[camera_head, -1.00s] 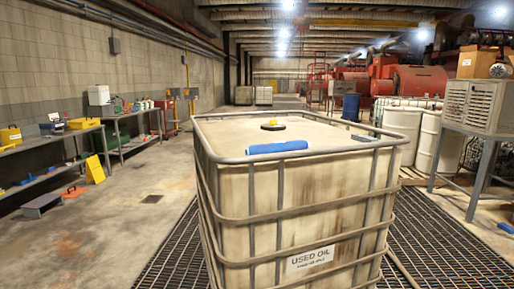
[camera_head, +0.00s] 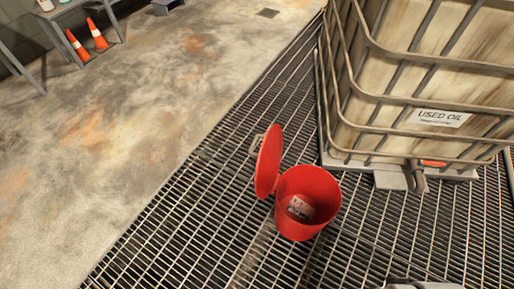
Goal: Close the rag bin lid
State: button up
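The rag bin (camera_head: 318,215) is a round red bin on the metal grating, in the lower middle of the head view. Its red lid (camera_head: 268,162) stands up on the bin's left side, near vertical, so the bin is open. A small grey piece sticks out at the lid's left edge. A pale, greyish patch shows inside the bin; I cannot tell what it is. My gripper is not in view. A small grey shape at the bottom right edge may be part of me.
A caged used-oil tank (camera_head: 440,75) stands on the grating behind the bin to the right. Two orange cones (camera_head: 88,40) stand by a bench at the upper left. The concrete floor (camera_head: 130,160) to the left is open.

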aim_at(269, 159)
jog(key=j+z, duration=0.35)
jog(key=j, duration=1.55)
jog(key=i+u, duration=0.3)
jog(key=i, duration=0.15)
jog(key=i+u, duration=0.3)
jog(key=i, duration=0.2)
